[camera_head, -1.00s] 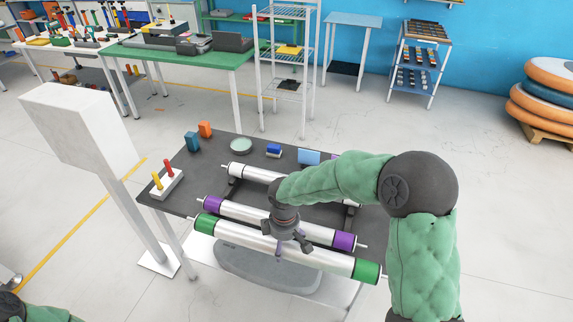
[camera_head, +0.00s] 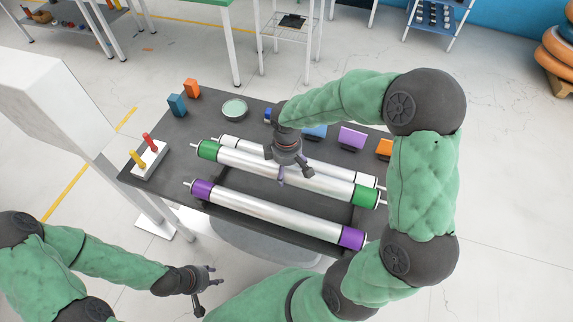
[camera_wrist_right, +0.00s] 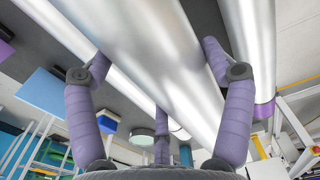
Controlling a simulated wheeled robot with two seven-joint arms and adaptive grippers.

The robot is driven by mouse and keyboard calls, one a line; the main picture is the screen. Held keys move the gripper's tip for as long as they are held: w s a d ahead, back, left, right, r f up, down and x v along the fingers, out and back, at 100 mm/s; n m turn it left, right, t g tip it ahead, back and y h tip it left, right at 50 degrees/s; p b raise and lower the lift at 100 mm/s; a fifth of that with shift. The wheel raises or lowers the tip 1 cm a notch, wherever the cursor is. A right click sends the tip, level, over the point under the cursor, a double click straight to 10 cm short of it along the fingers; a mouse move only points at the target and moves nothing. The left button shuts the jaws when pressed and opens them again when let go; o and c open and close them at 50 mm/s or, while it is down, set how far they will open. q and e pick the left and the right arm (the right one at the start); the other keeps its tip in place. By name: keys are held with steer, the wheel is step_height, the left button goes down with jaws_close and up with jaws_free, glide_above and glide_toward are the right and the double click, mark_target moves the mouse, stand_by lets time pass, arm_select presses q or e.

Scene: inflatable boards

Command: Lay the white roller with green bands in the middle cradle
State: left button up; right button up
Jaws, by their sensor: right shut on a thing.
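The white roller with green bands (camera_head: 325,178) lies across the head view, between the purple-banded roller (camera_head: 270,212) in front and a plain white roller (camera_head: 228,141) behind. My right gripper (camera_head: 284,172) is shut on its middle from above. In the right wrist view the held roller (camera_wrist_right: 165,50) passes between the purple fingers (camera_wrist_right: 160,120). The purple-banded roller shows on the right there (camera_wrist_right: 250,45). The middle cradle is hidden beneath the rollers, and I cannot tell whether the held roller touches it. My left gripper (camera_head: 207,287) is open and empty, off the table's front left.
The dark table (camera_head: 165,190) carries a peg block (camera_head: 149,158), blue (camera_head: 177,105) and orange (camera_head: 192,88) blocks, and a round dish (camera_head: 234,109). Small blue, purple (camera_head: 352,138) and orange stands line the back right. A white post stands at the left.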

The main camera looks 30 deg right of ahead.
steer(key=shift+d, duration=0.15)
step_height(320, 180, down, 6)
steer(key=b, duration=0.4)
steer(key=shift+r, duration=0.15)
stand_by(2.1)
steer(key=shift+f+b, duration=0.85)
steer(key=shift+f, duration=0.65)
stand_by(0.3)
steer(key=o, duration=1.6)
steer(key=shift+s+f, duration=0.1)
step_height(320, 180, up, 12)
steer(key=shift+r, duration=0.1)
